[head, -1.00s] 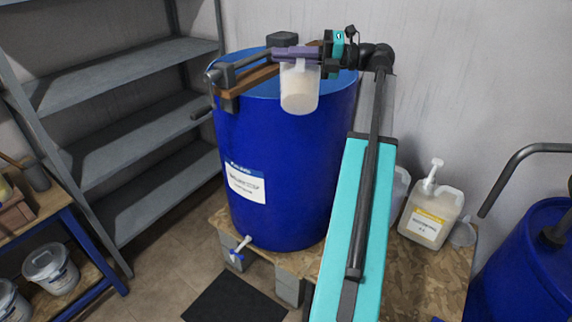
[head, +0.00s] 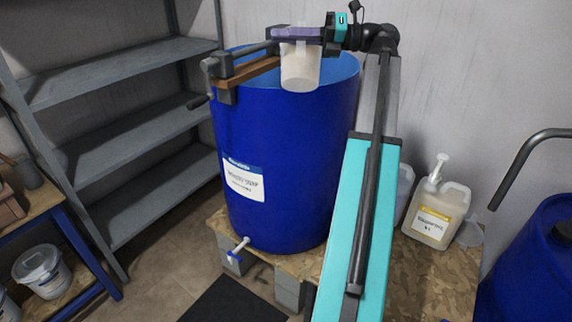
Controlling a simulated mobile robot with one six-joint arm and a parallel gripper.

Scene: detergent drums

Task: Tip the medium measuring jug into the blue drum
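The blue drum (head: 290,170) stands upright on a chipboard platform, with a white label and a small tap low on its front. Its open top shows a lighter blue inside. A translucent measuring jug (head: 300,70) with pale contents hangs upright at the drum's top, in front of the opening as seen from the head. My gripper (head: 298,34), with purple fingers, is at the jug's top and appears shut on it. The exact grip on the jug's rim or handle is hidden.
A wooden bar with a crank (head: 245,75) crosses the drum's top at left. A white pump jug (head: 436,215) stands on the platform (head: 420,275) at right. Another blue drum (head: 535,265) is at far right. Grey shelves (head: 130,75) stand at left.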

